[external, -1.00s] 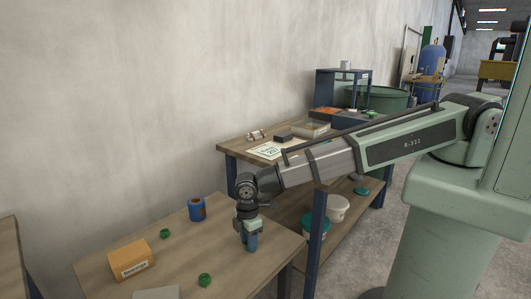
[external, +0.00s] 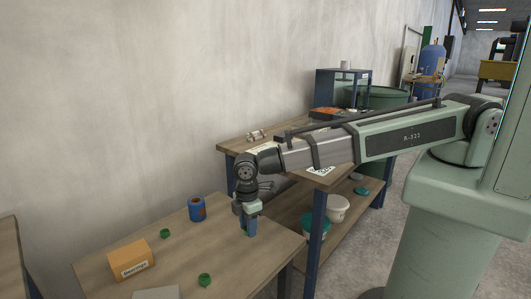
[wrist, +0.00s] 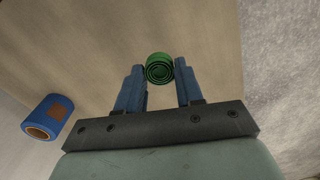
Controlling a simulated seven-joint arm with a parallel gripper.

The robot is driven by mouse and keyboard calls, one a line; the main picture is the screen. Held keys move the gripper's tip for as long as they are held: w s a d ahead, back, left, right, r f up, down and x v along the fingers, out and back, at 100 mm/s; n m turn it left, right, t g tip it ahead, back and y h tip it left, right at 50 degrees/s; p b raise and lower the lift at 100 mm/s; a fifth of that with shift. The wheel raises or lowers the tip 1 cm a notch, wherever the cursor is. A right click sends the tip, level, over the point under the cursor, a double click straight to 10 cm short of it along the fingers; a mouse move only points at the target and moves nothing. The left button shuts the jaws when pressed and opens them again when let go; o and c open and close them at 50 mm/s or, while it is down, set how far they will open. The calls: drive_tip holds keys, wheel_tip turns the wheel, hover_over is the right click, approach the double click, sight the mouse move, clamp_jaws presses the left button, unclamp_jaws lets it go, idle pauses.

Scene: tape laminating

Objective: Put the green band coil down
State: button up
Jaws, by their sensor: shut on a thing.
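My gripper (wrist: 160,85) is shut on a green band coil (wrist: 159,67), a spiral roll held between the blue fingertips in the wrist view. In the external view my gripper (external: 249,229) points down over the right part of the front wooden table (external: 182,257). The held coil is a small green spot at the fingertips there, mostly hidden. I cannot tell whether it touches the table. Two other green coils lie on the table: one at the left (external: 165,233) and one nearer the camera (external: 204,280).
A blue roll (external: 197,208) stands left of my gripper; it also shows in the wrist view (wrist: 48,117). An orange labelled box (external: 130,260) and a grey block (external: 156,293) are farther left and nearer. A second bench (external: 233,146) stands behind. Bare tabletop lies between.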

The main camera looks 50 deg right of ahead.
drive_tip(key=shift+r, duration=1.95)
drive_tip(key=w+d+r+m, duration=0.2)
drive_tip(key=w+d+r, duration=0.2)
drive_tip(key=w+d, duration=0.4)
drive_tip(key=w+d+r+m, duration=0.2)
drive_tip(key=w+d+r, duration=0.3)
drive_tip(key=w+d, duration=0.3)
drive_tip(key=w+d+r+m, duration=0.2)
drive_tip(key=w+d+r, duration=0.2)
drive_tip(key=w+d, duration=0.4)
drive_tip(key=shift+w+d+r, duration=0.15)
drive_tip(key=shift+w, duration=0.5)
drive_tip(key=shift+w+d+r, duration=0.1)
drive_tip(key=shift+w+r, duration=0.05)
drive_tip(key=shift+w, duration=0.5)
wheel_tip(320, 180, up, 5)
drive_tip(key=m, duration=0.2)
hover_over(253, 145)
drive_tip(key=shift+s+a+f, duration=0.1)
drive_tip(key=shift+f, duration=5.05)
drive_tip(key=shift+f, duration=0.1)
drive_tip(key=o, duration=0.7)
